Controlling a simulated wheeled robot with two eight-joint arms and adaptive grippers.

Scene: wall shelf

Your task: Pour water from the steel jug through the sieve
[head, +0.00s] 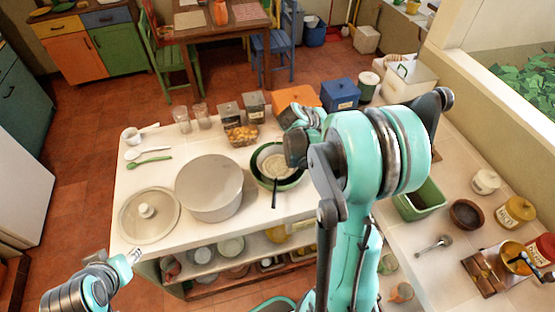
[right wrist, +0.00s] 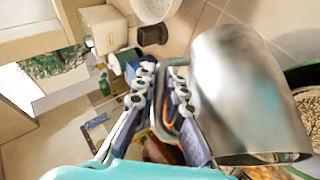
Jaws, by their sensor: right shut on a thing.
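The steel jug (right wrist: 245,95) is large and shiny in the right wrist view. My right gripper (right wrist: 165,95) is shut on its handle. The jug is tilted, with its rim towards the bottom of that view. In the head view my right arm hides the jug, and I cannot make out any water. The pale round sieve (head: 273,158) sits over a green bowl (head: 288,185) on the counter, just left of my right gripper (head: 298,135).
A large grey pot (head: 210,187) and a glass lid (head: 149,214) stand left of the bowl. Glasses (head: 190,118), jars (head: 240,108) and an orange box (head: 296,100) line the back. A green bin (head: 420,203) stands to the right. The front left counter has some free room.

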